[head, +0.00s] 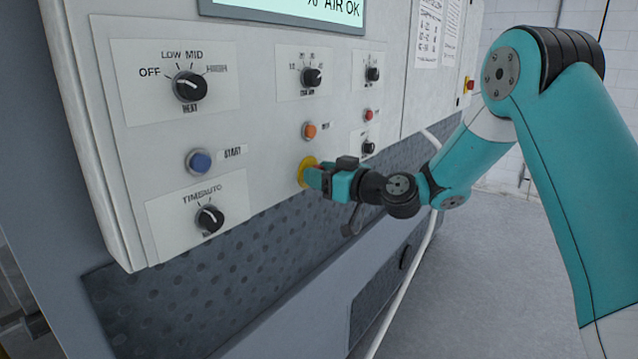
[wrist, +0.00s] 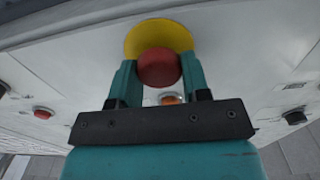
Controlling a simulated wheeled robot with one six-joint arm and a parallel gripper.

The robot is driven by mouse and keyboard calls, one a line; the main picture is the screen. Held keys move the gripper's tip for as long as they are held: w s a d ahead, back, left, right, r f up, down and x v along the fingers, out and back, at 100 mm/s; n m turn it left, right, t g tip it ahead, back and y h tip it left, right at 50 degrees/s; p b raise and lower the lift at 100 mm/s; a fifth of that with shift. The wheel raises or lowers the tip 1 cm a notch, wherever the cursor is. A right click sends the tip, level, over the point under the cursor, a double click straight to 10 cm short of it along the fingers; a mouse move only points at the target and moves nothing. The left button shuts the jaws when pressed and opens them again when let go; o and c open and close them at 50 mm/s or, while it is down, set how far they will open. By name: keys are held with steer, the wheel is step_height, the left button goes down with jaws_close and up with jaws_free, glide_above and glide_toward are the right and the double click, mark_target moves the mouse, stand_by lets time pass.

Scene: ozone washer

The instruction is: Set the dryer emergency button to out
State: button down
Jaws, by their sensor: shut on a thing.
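The dryer emergency button is a red mushroom head (wrist: 158,68) in front of a round yellow plate (wrist: 148,34). In the head view the yellow plate (head: 303,171) shows on the light panel, and my gripper covers most of the red head. My gripper (head: 316,178) reaches the button from the right. In the wrist view my gripper (wrist: 159,72) has one teal finger on each side of the red head, shut on it. I cannot tell from these frames whether the button is in or out.
An orange button (head: 309,131) sits just above, a blue start button (head: 199,161) and a timer/auto knob (head: 209,219) to the left. A small red button (head: 368,115) and a black knob (head: 368,147) are to the right. Open floor (head: 480,270) lies at right.

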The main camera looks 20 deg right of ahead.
steer(key=shift+d, duration=0.15)
steer(key=c, duration=0.9)
jaws_free()
steer(key=shift+o, duration=1.4)
steer(key=shift+s+d, duration=0.1)
steer(key=shift+d, duration=0.05)
steer(key=b+v, duration=0.8)
steer(key=v, duration=0.9)
steer(key=shift+s+b, duration=0.15)
steer(key=shift+b, duration=0.15)
